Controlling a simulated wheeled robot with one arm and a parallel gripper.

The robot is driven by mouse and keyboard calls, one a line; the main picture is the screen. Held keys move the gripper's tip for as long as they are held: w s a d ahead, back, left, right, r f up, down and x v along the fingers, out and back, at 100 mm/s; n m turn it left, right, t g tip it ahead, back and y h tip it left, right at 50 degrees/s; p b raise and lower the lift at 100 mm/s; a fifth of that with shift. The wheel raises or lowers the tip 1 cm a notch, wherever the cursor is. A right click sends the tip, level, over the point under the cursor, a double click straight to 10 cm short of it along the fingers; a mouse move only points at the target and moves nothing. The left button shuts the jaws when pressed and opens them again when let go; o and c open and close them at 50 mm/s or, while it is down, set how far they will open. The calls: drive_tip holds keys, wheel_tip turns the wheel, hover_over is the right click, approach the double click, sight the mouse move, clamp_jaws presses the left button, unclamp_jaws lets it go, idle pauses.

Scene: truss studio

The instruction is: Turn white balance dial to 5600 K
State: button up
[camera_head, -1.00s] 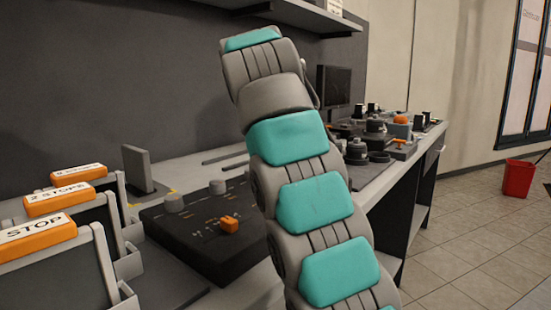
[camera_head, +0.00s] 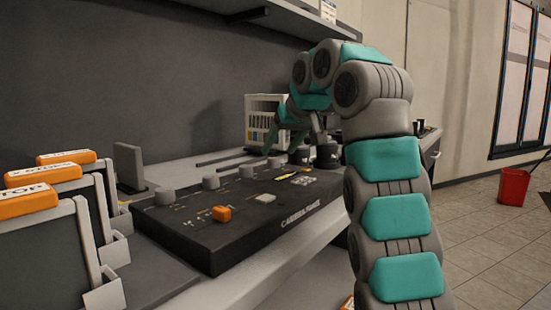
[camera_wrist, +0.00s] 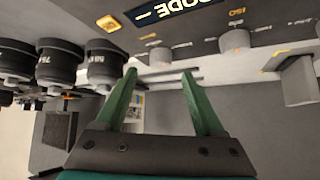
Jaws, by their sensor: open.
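A black control panel (camera_head: 250,225) lies on the bench with a row of grey dials, among them one at its left end (camera_head: 165,196) and others further right (camera_head: 211,181). I cannot read which one is the white balance dial or where it points. In the wrist view, grey dials (camera_wrist: 235,40) and (camera_wrist: 160,56) show along the top, the first near an "ISO" label. My gripper (camera_wrist: 157,80) is open and empty, its green fingers spread apart. In the head view it is above the panel's far end, partly hidden by my arm.
Dark lenses (camera_wrist: 105,66) stand close beside my gripper. A white box (camera_head: 262,108) stands behind the panel. Orange-topped frames (camera_head: 62,158) and a grey upright block (camera_head: 128,165) are at left. An orange switch (camera_head: 221,213) sits on the panel.

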sight(274, 158)
drive_tip(key=shift+x, duration=2.2)
clamp_jaws()
